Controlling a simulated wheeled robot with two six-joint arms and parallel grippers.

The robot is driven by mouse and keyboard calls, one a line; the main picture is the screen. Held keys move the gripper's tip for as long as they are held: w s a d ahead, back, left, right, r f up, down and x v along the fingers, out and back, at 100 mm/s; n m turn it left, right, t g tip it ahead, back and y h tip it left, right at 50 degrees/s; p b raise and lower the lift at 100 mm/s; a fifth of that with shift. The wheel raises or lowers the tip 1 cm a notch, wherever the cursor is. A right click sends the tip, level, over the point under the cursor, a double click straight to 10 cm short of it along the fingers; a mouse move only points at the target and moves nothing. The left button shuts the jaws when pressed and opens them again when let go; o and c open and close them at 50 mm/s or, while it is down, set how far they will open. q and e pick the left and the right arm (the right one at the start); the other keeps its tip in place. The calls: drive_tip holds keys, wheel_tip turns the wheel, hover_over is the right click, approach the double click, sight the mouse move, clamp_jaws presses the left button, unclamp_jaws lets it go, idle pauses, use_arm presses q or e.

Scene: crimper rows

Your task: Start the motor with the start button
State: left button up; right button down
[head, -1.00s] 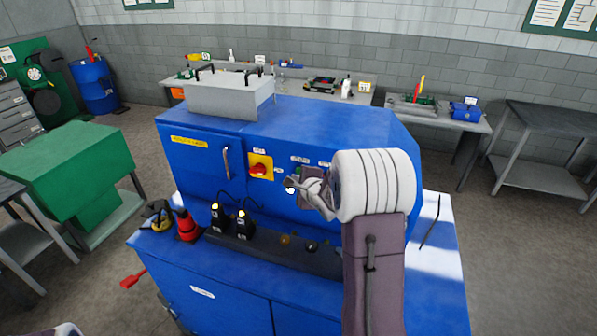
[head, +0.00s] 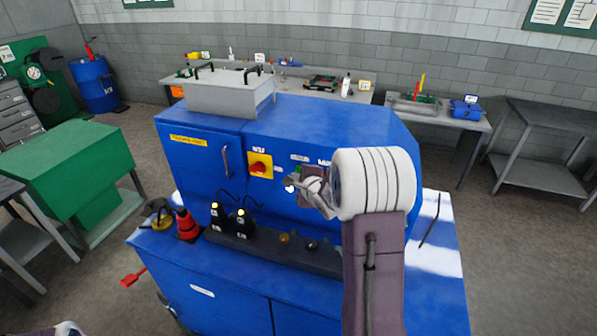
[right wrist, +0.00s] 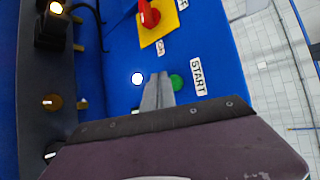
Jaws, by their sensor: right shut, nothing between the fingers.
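The green start button (right wrist: 177,82) is on the blue machine panel beside its START label (right wrist: 197,77) in the right wrist view. My right gripper (right wrist: 160,80) is shut and empty, with its fingertips at the panel just left of the button. I cannot tell whether they touch it. In the head view my right gripper (head: 297,184) is in front of the panel and hides much of the area around the button. A round white lamp (right wrist: 138,79) is left of the fingertips; it also shows in the head view (head: 290,189).
A red rotary switch on a yellow plate (head: 260,166) is left of the gripper on the blue machine (head: 330,120). Crimpers with lit tops (head: 218,218) and a dark rail (head: 270,250) stand on the ledge below. A red object (head: 187,226) is at its left end.

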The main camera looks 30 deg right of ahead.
idle(0.8)
drive_tip(key=shift+w+d+p, duration=0.3)
drive_tip(key=shift+d+p, duration=0.05)
drive_tip(key=shift+p, duration=0.15)
drive_tip(key=shift+w+d+r+p, duration=0.1)
drive_tip(key=shift+w+d+p, duration=0.25)
drive_tip(key=shift+p, duration=0.2)
idle(0.5)
idle(0.3)
drive_tip(key=shift+s+a, duration=0.6)
drive_tip(key=shift+a, duration=0.05)
drive_tip(key=shift+s+a+b, duration=0.1)
drive_tip(key=shift+b, duration=0.2)
